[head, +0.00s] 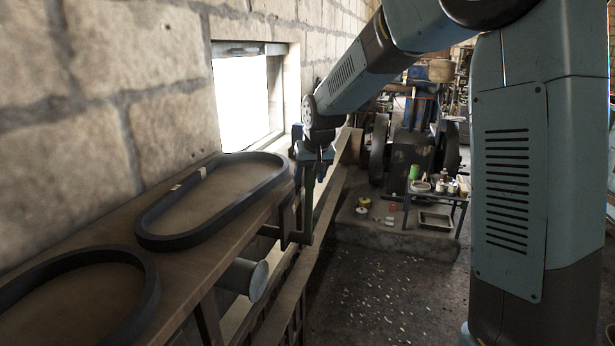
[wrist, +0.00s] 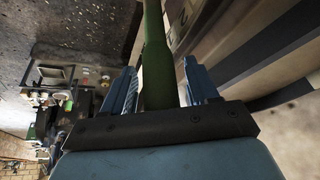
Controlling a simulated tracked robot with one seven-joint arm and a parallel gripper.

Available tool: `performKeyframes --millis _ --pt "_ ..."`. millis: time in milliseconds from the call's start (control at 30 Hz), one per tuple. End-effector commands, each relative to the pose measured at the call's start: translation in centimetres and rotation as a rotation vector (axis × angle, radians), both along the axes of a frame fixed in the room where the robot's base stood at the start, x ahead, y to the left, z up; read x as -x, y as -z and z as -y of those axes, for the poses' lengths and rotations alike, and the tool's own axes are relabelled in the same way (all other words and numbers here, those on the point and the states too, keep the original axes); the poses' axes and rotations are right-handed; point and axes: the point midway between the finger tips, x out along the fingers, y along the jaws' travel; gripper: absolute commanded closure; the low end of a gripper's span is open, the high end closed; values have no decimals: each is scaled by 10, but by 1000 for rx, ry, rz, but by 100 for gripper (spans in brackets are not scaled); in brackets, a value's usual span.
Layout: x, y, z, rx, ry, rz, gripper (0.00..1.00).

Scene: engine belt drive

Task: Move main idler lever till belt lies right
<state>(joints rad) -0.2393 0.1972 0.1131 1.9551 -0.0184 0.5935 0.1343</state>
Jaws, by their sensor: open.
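A green lever (wrist: 156,60) stands between the two blue fingers of my gripper (wrist: 160,72) in the wrist view. The fingers are apart, with a visible gap on each side of the lever. In the head view my gripper (head: 317,158) is at the shelf's right edge, and the greenish lever (head: 310,184) shows below it, partly hidden. A black oval belt (head: 215,232) with a pale mark lies on the wooden shelf (head: 215,262) left of my gripper. A second black belt (head: 152,290) lies nearer, cut off by the picture edge. I cannot tell which belt the lever acts on.
A dark bracket (head: 290,238) hangs at the shelf edge below the lever. A grey cylinder (head: 245,278) sticks out under the shelf. A stone wall (head: 110,100) runs behind.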

Motion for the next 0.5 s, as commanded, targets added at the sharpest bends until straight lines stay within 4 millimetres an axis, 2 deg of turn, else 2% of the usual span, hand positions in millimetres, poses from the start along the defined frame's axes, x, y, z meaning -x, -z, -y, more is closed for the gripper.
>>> performKeyframes --millis 333,500 --pt "-1 2 -1 0 -1 0 42" --pt "-1 2 -1 0 -1 0 58"
